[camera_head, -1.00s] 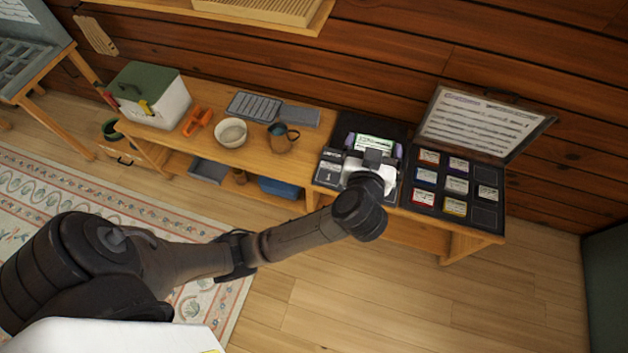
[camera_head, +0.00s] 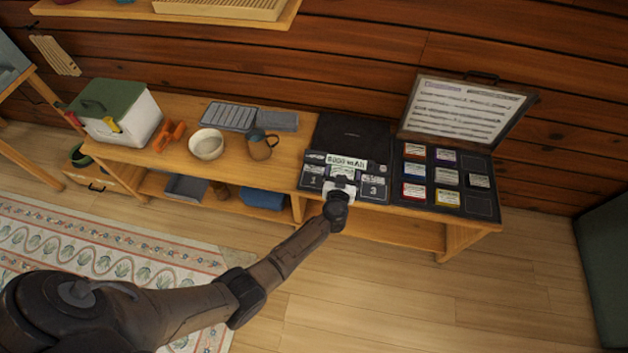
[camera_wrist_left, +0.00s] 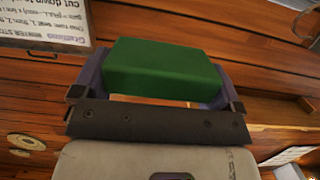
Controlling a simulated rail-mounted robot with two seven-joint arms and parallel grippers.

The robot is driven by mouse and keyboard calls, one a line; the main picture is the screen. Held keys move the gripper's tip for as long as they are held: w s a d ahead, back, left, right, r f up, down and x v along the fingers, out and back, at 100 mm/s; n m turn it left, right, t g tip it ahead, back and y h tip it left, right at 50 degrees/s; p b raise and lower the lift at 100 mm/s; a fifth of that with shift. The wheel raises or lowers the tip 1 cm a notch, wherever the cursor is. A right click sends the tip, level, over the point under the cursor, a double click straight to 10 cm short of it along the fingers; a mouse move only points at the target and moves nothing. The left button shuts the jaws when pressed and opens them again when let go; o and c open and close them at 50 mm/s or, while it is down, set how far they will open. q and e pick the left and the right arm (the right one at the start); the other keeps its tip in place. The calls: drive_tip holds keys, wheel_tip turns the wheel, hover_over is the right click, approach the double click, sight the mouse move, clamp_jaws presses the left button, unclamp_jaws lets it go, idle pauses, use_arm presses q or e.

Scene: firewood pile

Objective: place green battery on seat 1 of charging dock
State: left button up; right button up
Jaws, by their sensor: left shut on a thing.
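The green battery (camera_wrist_left: 165,68) fills the upper middle of the left wrist view. My left gripper (camera_head: 345,168) is shut on it, with a blue-purple finger at each side. In the head view the gripper is over the front middle of the black charging dock (camera_head: 352,132). Seat 1 (camera_head: 312,183) is left of the gripper and the seat marked 3 (camera_head: 374,190) is right of it. The gripper covers the middle seat. A pale label reading 8000 mAh shows just above the gripper. I cannot tell whether the battery touches the dock. My right gripper is not in view.
An open case (camera_head: 447,205) with several labelled batteries stands right of the dock, its lid (camera_head: 464,110) raised. Left of the dock are a mug (camera_head: 260,147), a bowl (camera_head: 206,144), an orange tool (camera_head: 169,136) and a green-lidded box (camera_head: 120,112). The bench front is clear.

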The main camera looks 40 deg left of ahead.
use_arm(q)
drive_tip(key=b, duration=0.5)
hover_over(313, 181)
drive_tip(key=d, duration=0.1)
wheel_tip(313, 181, down, 6)
drive_tip(key=shift+w+d+f, duration=0.1)
drive_tip(key=shift+w, duration=0.05)
drive_tip(key=shift+a+f+b, duration=0.15)
drive_tip(key=shift+a+b, duration=0.3)
drive_tip(key=shift+a, duration=0.1)
wheel_tip(313, 181, down, 4)
drive_tip(key=b, duration=0.4)
drive_tip(key=shift+f, duration=0.2)
drive_tip(key=o, duration=0.7)
drive_tip(key=shift+c, duration=0.2)
